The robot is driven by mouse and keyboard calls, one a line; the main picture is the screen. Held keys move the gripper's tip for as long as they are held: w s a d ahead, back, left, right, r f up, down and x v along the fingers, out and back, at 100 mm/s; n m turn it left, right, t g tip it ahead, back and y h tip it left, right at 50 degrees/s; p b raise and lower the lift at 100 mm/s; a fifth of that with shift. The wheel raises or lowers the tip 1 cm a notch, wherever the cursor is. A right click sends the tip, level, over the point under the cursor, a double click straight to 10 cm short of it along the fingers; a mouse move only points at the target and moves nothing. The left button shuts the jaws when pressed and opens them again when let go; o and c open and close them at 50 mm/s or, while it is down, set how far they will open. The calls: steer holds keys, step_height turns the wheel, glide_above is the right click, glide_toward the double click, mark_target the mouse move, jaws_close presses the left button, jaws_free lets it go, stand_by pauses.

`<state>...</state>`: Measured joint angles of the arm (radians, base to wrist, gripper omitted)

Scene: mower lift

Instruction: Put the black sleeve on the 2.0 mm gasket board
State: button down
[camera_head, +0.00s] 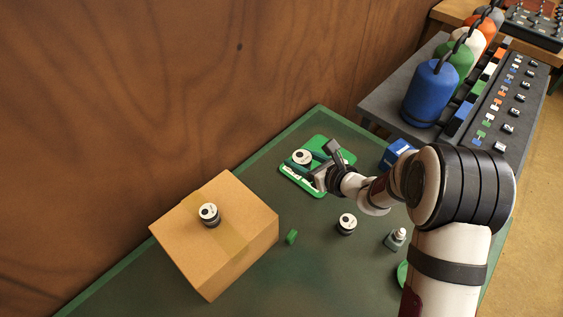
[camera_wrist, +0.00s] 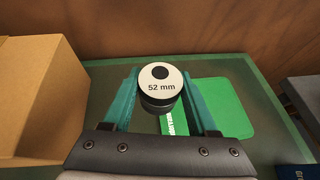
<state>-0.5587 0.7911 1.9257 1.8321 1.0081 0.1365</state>
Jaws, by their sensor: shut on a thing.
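A dark sleeve with a white top marked "52 mm" (camera_wrist: 160,104) sits between the teal fingers of my gripper (camera_wrist: 163,88). The held sleeve also shows in the head view (camera_head: 302,157), with my gripper (camera_head: 314,166) shut on it, upright. A green board (camera_wrist: 225,110) with white lettering lies on the table below and behind it; the board also shows in the head view (camera_head: 337,150). The sleeve covers part of the board and its lettering, so I cannot read the thickness. Whether the sleeve touches the board cannot be told.
Similar dark, white-topped sleeves stand on the cardboard box (camera_head: 240,245) and on the table (camera_head: 347,223). A small green block (camera_head: 292,237), a small bottle (camera_head: 395,238) and a blue box (camera_head: 397,153) are nearby. A wooden wall rises behind the green table (camera_head: 330,270).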

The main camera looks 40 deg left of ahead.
steer(key=w+d+r+m+t+h, duration=0.15)
steer(key=w+d+m+t, duration=0.25)
steer(key=w+d, duration=0.65)
glide_above(318, 163)
step_height(318, 163, down, 7)
steer(key=shift+w+d+r, duration=0.1)
steer(key=shift+d, duration=0.05)
step_height(318, 163, down, 4)
steer(key=shift+f, duration=0.1)
steer(key=shift+f, duration=0.1)
steer(key=shift+c, duration=0.9)
jaws_free()
